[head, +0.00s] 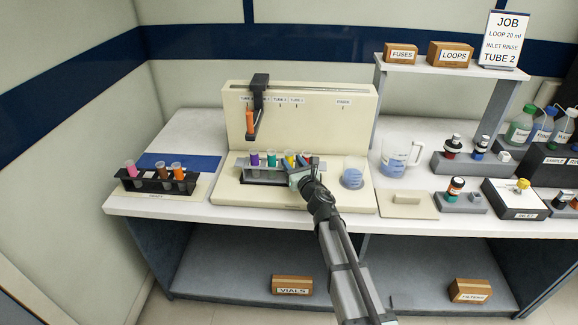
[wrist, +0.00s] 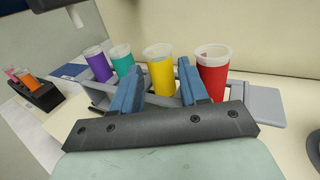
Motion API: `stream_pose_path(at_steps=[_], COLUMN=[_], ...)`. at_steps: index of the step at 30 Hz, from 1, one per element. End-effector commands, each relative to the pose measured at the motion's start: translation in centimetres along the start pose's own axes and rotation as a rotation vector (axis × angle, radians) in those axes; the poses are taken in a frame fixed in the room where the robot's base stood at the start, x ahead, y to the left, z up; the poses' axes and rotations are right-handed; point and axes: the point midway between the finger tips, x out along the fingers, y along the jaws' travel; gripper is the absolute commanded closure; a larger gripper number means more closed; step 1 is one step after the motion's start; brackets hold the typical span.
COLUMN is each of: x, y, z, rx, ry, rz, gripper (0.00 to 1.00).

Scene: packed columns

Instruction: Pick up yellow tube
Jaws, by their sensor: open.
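The yellow tube (wrist: 161,72) stands upright in a grey rack, between the teal tube (wrist: 122,60) and the red tube (wrist: 212,70) in the wrist view. In the head view the yellow tube (head: 289,157) shows just beyond my gripper (head: 301,173). In the wrist view my gripper (wrist: 161,90) is open, with one blue finger on each side of the yellow tube. I cannot tell whether the fingers touch it. The purple tube (wrist: 98,63) is at the rack's left end. The rack (wrist: 265,103) is partly hidden by my gripper.
A black rack (head: 150,184) with pink and orange tubes stands at the left. An orange tube (head: 250,124) hangs under a dark arm on the cream panel (head: 320,120). A beaker (head: 396,155), a blue-filled cup (head: 353,176) and valve blocks (head: 460,166) are at the right.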

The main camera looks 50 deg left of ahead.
Motion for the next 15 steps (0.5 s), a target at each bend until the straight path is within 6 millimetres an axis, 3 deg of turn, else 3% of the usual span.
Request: stream_pose_path(at_steps=[7,15], x=[3.5,3.7], y=[-0.1,0.0], z=[0.2,0.3], rx=[-0.001,-0.001], ry=[0.0,0.0], rz=[-0.001,-0.001], gripper=[0.56,0.56])
